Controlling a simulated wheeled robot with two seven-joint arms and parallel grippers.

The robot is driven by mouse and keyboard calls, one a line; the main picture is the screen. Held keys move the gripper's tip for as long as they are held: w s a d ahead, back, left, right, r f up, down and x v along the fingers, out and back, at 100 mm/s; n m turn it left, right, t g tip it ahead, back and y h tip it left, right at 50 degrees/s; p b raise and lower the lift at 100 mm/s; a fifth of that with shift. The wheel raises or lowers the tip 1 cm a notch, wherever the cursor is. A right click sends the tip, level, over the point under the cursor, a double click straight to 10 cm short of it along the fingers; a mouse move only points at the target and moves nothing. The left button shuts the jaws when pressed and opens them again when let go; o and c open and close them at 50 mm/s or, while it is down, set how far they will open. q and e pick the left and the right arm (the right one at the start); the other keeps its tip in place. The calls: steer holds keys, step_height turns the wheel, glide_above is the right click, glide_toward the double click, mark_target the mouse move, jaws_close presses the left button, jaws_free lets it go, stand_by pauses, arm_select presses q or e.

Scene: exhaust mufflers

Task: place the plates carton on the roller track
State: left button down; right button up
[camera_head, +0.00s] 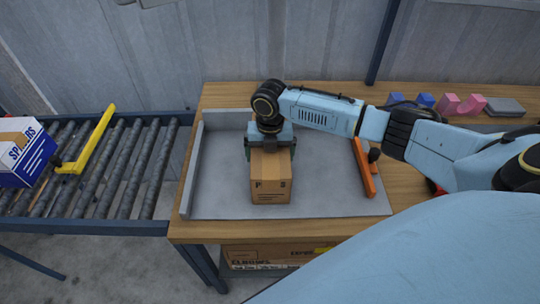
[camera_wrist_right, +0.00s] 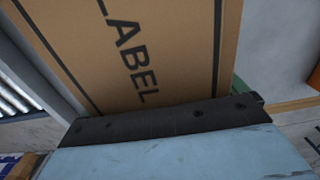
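The plates carton (camera_head: 271,190) is a brown box with partly covered dark lettering, upright over the grey tray (camera_head: 330,190) on the wooden bench. My right gripper (camera_head: 270,149) points down over it, with a finger against each of two opposite sides. In the right wrist view the carton (camera_wrist_right: 150,50) fills the space before the gripper, with "LABEL" printed on it. I cannot tell whether its base touches the tray. The roller track (camera_head: 124,170) stands left of the bench. My left gripper is not in view.
A blue and white carton (camera_head: 25,158) and a yellow bar (camera_head: 92,142) are on the track's left part; rollers to their right are bare. The tray has a raised left edge (camera_head: 193,165) and an orange bar (camera_head: 364,168) at right. Pink and blue blocks (camera_head: 449,104) lie behind.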

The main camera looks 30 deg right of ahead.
steer(key=c, duration=1.2)
steer(key=shift+w+r, duration=0.1)
steer(key=shift+c, duration=0.2)
step_height(320, 180, up, 10)
steer(key=shift+r+p, duration=0.1)
steer(key=shift+p, duration=0.4)
